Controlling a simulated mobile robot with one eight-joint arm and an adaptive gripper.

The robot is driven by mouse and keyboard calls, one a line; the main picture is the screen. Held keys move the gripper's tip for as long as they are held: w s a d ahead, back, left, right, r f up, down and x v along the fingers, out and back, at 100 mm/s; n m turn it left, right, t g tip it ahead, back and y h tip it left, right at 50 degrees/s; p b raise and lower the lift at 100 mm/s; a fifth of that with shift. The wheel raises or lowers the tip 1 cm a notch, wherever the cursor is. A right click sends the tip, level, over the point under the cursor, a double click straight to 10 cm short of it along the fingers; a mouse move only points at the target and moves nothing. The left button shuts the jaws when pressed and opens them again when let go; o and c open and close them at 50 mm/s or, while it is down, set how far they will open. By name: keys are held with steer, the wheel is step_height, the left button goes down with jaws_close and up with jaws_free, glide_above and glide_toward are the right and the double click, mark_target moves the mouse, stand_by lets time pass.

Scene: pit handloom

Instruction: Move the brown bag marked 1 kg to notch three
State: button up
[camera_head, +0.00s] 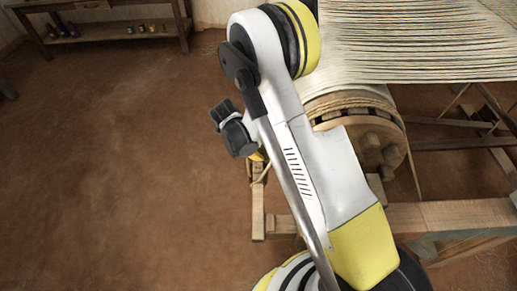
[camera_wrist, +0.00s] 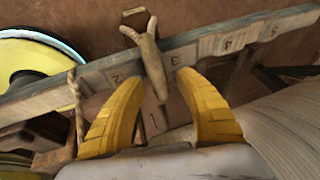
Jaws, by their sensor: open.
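In the wrist view my gripper (camera_wrist: 158,82) is open, its two yellow fingers apart and pointing at a wooden beam (camera_wrist: 205,47) with the numbers 2 to 5 along it. A tan, forked-top piece (camera_wrist: 150,58) crosses the beam between 2 and 3, with its lower end between my fingertips. It may be the bag's neck. Below it, between the fingers, is a brown shape (camera_wrist: 153,118) with a faint mark like a 1; I cannot tell whether they are one thing. No clear grip shows. In the head view my arm hides the beam and bag.
A twisted rope (camera_wrist: 74,105) hangs at the beam's left part. In the head view a wooden roller (camera_head: 365,135) and stretched threads (camera_head: 420,40) lie right of my arm. A low shelf (camera_head: 110,32) stands at the back left. The brown floor (camera_head: 110,170) at left is clear.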

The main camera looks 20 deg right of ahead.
steer(key=w+v, duration=0.1)
steer(key=v, duration=1.1)
steer(key=s+d+r+n+t+y, duration=0.1)
steer(key=s+d+r+n, duration=0.1)
steer(key=s+r+n, duration=0.4)
steer(key=s+d+r+n+t+y, duration=0.1)
steer(key=s+r+n, duration=0.15)
steer(key=r, duration=0.55)
steer(key=s+d+r+n+t+y, duration=0.2)
steer(key=s+r+n+t, duration=0.2)
steer(key=s+n, duration=0.8)
step_height(320, 180, up, 2)
steer(key=shift+r+n+t+y, duration=0.15)
steer(key=shift+n+t+y, duration=0.2)
steer(key=shift+n, duration=0.4)
